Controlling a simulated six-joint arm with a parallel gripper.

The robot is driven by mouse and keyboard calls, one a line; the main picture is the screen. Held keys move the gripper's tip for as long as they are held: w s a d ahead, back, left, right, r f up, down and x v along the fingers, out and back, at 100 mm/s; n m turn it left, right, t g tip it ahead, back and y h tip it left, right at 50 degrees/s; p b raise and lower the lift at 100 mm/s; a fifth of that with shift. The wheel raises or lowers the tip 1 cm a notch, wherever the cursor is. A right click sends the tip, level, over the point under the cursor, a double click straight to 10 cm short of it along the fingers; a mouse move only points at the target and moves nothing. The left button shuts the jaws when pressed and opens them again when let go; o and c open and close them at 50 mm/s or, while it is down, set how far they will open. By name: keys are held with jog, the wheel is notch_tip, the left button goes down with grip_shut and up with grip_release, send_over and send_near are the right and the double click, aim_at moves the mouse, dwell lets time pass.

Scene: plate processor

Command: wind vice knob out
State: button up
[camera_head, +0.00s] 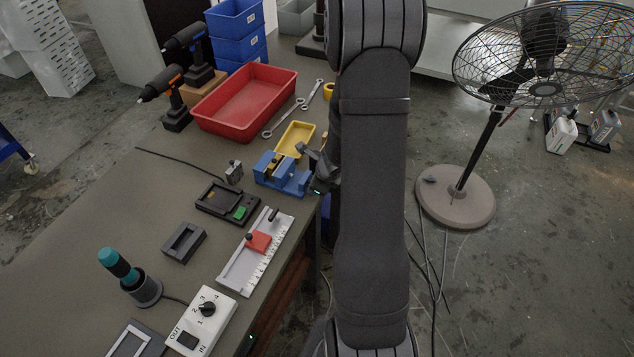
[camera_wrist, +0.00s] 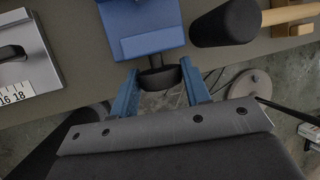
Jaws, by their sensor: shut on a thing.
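The blue vice (camera_head: 287,177) stands at the table's right edge in the head view. In the wrist view its blue body (camera_wrist: 145,25) is at the top centre. The dark round vice knob (camera_wrist: 158,79) sticks out below the body on a short shaft. My gripper (camera_wrist: 158,70) is at the knob, with one blue finger on each side, and is shut on it. In the head view my arm stands to the right of the vice, and the knob and fingers cannot be made out clearly.
A sliding ruler fixture (camera_head: 240,262) is nearer on the table. A yellow tray (camera_head: 295,138) and red bin (camera_head: 243,100) are behind. A fan (camera_head: 545,60) stands on the floor at right.

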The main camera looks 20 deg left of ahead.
jog(key=o, duration=1)
jog(key=shift+c, duration=0.2)
jog(key=v, duration=1.7)
jog(key=shift+r, duration=0.2)
jog(key=shift+d, duration=0.1)
